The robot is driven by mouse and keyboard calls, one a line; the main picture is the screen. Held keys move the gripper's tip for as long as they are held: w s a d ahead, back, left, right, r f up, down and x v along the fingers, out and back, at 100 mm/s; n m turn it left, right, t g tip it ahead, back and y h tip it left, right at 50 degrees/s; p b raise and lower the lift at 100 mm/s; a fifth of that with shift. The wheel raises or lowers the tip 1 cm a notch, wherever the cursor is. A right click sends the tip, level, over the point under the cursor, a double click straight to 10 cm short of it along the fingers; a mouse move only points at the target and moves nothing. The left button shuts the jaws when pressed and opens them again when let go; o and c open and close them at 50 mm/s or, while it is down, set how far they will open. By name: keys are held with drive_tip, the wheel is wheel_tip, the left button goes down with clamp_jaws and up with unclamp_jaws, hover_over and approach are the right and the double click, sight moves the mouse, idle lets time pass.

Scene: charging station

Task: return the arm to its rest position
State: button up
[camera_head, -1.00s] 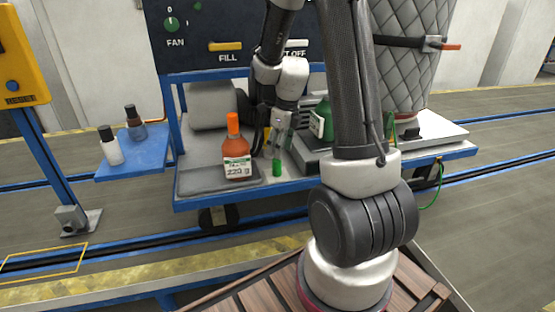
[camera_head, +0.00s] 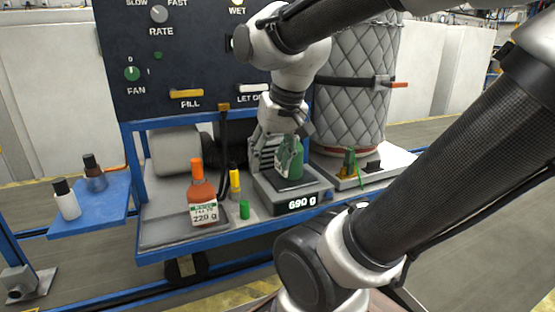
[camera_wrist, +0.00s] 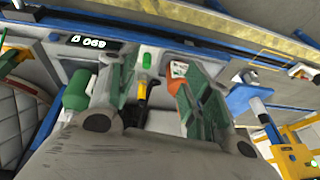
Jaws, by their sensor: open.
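My gripper (camera_head: 266,148) hangs from my wrist over the cart's shelf, close to the left of the green bottle (camera_head: 290,160) in the head view. In the wrist view its two fingers (camera_wrist: 155,75) are spread, with nothing held between them. The green bottle (camera_wrist: 76,90) shows outside the left finger there. My forearm and elbow cross the right side of the head view, with the arm still reaching out over the cart. Whether a finger touches the bottle cannot be told.
The green bottle stands on a scale (camera_head: 297,204) reading 690 g. A quilted tank (camera_head: 352,90) rises at right, and a control panel (camera_head: 200,60) stands behind.

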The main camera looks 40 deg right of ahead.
drive_tip(key=s+n, duration=0.3)
drive_tip(key=shift+r+n, duration=0.1)
drive_tip(key=shift+n, duration=0.3)
drive_tip(key=shift+w, duration=0.1)
idle(0.9)
